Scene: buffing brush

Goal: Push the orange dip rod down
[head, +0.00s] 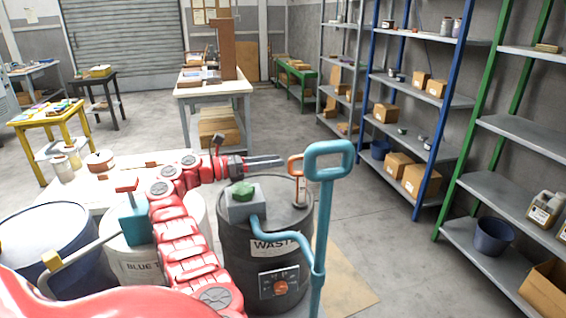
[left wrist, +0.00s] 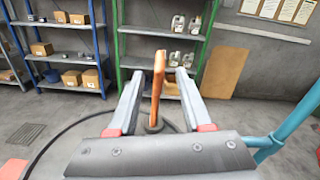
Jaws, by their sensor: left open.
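The orange dip rod (head: 295,166) stands upright at the far right side of the top of the dark drum labelled WASTE (head: 270,222). In the left wrist view the orange rod (left wrist: 158,82) stands between the two open, grey fingers. I cannot tell whether either finger touches it. My right gripper is not in view.
A teal handle (head: 330,147) rises close to the right of the rod. A grey box with a green knob (head: 243,190) sits on the drum below my left arm. A white drum (head: 140,262) with a teal part stands left. Shelves (head: 420,90) line the right wall.

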